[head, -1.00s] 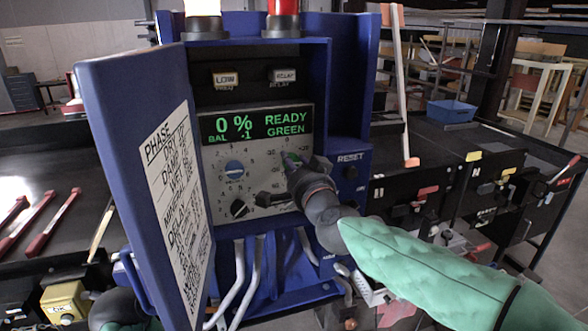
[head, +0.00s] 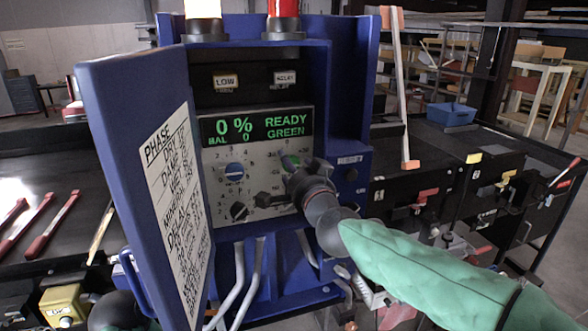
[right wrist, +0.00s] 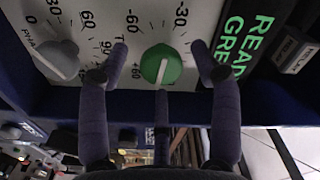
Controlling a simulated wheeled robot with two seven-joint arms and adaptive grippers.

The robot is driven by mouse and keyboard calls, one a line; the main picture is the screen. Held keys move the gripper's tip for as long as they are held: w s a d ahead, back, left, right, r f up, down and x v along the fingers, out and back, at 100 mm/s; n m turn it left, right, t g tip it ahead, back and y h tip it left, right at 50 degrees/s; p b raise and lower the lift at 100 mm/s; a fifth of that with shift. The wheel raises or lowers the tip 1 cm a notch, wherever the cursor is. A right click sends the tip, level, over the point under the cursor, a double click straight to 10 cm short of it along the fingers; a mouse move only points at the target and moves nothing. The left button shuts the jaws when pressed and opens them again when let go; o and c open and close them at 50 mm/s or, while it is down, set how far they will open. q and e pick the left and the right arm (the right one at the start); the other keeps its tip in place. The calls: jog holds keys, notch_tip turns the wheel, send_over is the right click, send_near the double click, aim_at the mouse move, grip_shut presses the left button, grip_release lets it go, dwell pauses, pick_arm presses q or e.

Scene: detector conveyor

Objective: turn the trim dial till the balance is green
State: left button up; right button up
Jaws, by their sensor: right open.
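The green trim dial (right wrist: 160,66) with a white pointer line sits on the grey panel in the right wrist view. My right gripper (right wrist: 161,52) is open, its fingers spread on both sides of the dial with a gap to it. In the head view my right gripper (head: 288,162) reaches the panel and hides most of the dial. The display (head: 257,126) reads 0 %, BAL 0, READY, GREEN in green letters. Part of my left arm shows at the bottom left, but its gripper is not visible.
The open blue door (head: 125,110) with a phase sheet (head: 176,210) stands to the left. A RESET button (head: 351,173) is to the right. Cables hang below the panel.

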jog(key=v, duration=1.2)
jog(key=w+f+n+g+h+b, duration=0.1)
jog(key=w+f+g+b, duration=0.15)
jog(key=f, duration=0.95)
jog(key=w+f+n+g+h+b, duration=0.15)
jog(key=w+f, duration=0.25)
jog(key=f, duration=0.9)
jog(key=s+d+f+g+b, duration=0.1)
jog(key=d+f+g+b, duration=0.1)
jog(key=f, duration=1.1)
jog(key=s+d+f+g+b, duration=0.2)
jog(key=f+b, duration=0.1)
jog(key=f, duration=1.1)
jog(key=s+d+f+n+g+b, duration=0.1)
jog(key=s+f+g+b, duration=0.1)
jog(key=s+f, duration=0.5)
jog(key=s+d+f+n+g+b, duration=0.1)
jog(key=s+f+g, duration=0.1)
jog(key=f, duration=1)
jog(key=s+f+g+b, duration=0.3)
jog(key=s+f+g, duration=0.1)
jog(key=s+f, duration=1)
jog(key=shift+s+g+y+b, duration=0.4)
jog(key=shift+s+y, duration=0.05)
jog(key=shift+s, duration=0.6)
